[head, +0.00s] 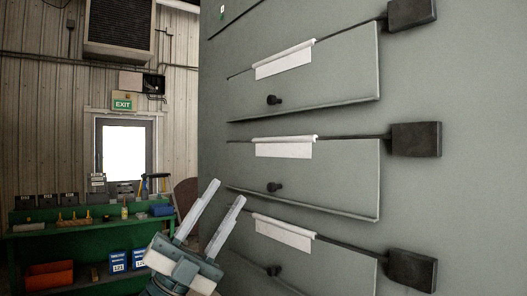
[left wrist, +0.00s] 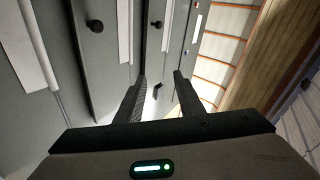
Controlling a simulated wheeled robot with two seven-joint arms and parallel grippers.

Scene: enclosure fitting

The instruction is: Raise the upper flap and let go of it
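The upper flap (head: 335,72) is a grey-green panel with a white label strip along its top and a black knob (head: 274,100) near its lower left. It hangs down over the tall grey cabinet front. Two similar flaps, the middle one (head: 335,180) and the lower one (head: 330,268), hang below it. My left gripper (head: 224,193) is open and empty, left of the lower flap, its fingers pointing up. In the left wrist view its fingers (left wrist: 157,82) are apart, with the cabinet front beyond; which flap is which there is unclear. My right gripper is not in view.
Dark blocks stick out at the right of the flaps, such as the middle block (head: 416,139). A green workbench (head: 75,235) with tools and bins stands at the back left, before a door (head: 124,150).

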